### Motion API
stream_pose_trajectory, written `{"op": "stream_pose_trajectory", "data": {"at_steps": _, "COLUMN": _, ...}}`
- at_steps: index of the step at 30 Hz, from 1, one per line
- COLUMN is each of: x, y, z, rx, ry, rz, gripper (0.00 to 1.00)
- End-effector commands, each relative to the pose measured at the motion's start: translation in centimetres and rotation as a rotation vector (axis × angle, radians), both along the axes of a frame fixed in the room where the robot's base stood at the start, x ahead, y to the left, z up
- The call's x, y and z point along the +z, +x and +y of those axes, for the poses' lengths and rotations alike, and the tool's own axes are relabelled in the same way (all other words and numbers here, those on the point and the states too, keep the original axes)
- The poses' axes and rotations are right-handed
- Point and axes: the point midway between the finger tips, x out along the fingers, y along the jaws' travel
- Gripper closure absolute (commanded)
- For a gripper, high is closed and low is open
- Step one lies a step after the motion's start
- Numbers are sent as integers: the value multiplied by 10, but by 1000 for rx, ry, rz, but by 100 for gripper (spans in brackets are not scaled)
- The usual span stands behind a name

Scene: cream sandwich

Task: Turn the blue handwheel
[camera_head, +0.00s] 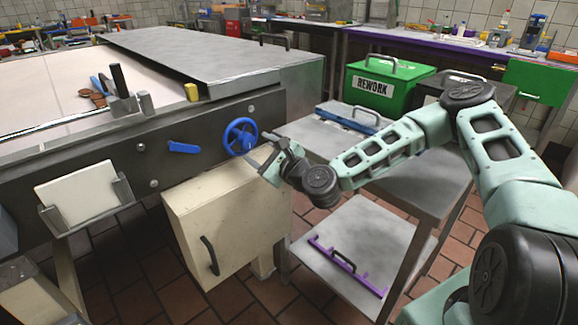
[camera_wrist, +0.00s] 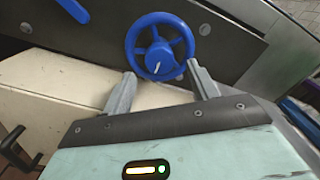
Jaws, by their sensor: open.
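The blue handwheel (camera_head: 240,137) is mounted on the dark side panel of the machine. It is a spoked ring with a hub. In the wrist view the handwheel (camera_wrist: 160,46) is upper centre, just beyond my fingertips. My gripper (camera_head: 269,160) is to the right of and slightly below the wheel in the head view. In the wrist view my gripper (camera_wrist: 162,80) is open, with one finger on each side and nothing between them. The fingertips appear near the wheel's lower edge; I cannot tell whether they touch it.
A blue lever (camera_head: 184,148) is left of the wheel on the same panel. A cream cabinet (camera_head: 225,225) with a black handle stands below. A steel cart (camera_head: 425,185) and a green REWORK box (camera_head: 385,88) are to the right. Tiled floor shows beneath.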

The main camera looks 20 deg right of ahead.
Motion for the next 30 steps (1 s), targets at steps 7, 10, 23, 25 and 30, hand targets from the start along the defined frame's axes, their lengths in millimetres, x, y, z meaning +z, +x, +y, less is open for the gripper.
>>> {"op": "stream_pose_trajectory", "data": {"at_steps": 7, "x": -1, "y": -58, "z": -19, "rx": 0, "ry": 2, "rz": 4, "gripper": 41}}
{"op": "stream_pose_trajectory", "data": {"at_steps": 10, "x": -1, "y": -80, "z": -27, "rx": -1, "ry": 2, "rz": 5, "gripper": 41}}
{"op": "stream_pose_trajectory", "data": {"at_steps": 23, "x": 3, "y": -118, "z": -40, "rx": -2, "ry": 1, "rz": 4, "gripper": 41}}
{"op": "stream_pose_trajectory", "data": {"at_steps": 25, "x": 2, "y": -120, "z": -40, "rx": -2, "ry": 0, "rz": 3, "gripper": 41}}
{"op": "stream_pose_trajectory", "data": {"at_steps": 30, "x": 0, "y": -123, "z": -40, "rx": 0, "ry": 0, "rz": 2, "gripper": 41}}
